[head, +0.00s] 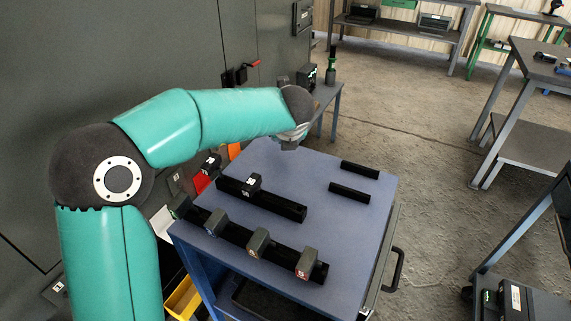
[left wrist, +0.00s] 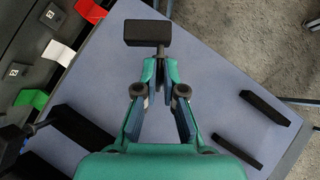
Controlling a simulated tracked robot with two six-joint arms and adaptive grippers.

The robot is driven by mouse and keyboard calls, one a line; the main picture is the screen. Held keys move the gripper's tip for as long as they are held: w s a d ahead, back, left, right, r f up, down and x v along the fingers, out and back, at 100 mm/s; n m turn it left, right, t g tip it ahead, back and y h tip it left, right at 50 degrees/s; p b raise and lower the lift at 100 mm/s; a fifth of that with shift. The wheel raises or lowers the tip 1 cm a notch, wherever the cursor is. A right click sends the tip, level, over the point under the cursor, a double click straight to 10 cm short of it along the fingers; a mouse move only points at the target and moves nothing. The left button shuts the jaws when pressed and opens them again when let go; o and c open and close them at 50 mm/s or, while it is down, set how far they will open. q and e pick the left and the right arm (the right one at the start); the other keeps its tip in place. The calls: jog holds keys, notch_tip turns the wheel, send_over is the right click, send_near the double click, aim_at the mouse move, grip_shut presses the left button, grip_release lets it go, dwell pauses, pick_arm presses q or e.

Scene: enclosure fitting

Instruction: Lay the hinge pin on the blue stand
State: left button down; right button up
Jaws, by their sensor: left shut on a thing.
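My left gripper (left wrist: 160,65) is shut on a dark piece (left wrist: 148,33), a rectangular block with a short narrow stem between the fingertips. I take it for the hinge pin, though its full shape is unclear. In the head view my left gripper (head: 291,138) is above the far-left edge of the blue-topped cart (head: 335,225), and the held piece is barely readable there. Small dark blocks with coloured marks sit along the front black rail, one with a bluish mark (head: 216,222). I cannot tell which thing is the blue stand. My right gripper is not in view.
A second rail (head: 285,206) carries a white-marked block (head: 252,184). Two short black bars (head: 360,170) (head: 349,192) lie at the cart's right side. Dark cabinets stand close on the left. The cart top between the rails and bars is clear.

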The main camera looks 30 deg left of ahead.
pick_arm(q)
jog(key=shift+f+b, duration=0.75)
jog(key=shift+f, duration=2.7)
jog(key=c, duration=1.3)
grip_release()
jog(key=shift+f, duration=0.1)
jog(key=shift+r, duration=0.2)
jog(key=p+v, duration=0.1)
jog(key=v, duration=1.1)
jog(key=shift+f, duration=0.1)
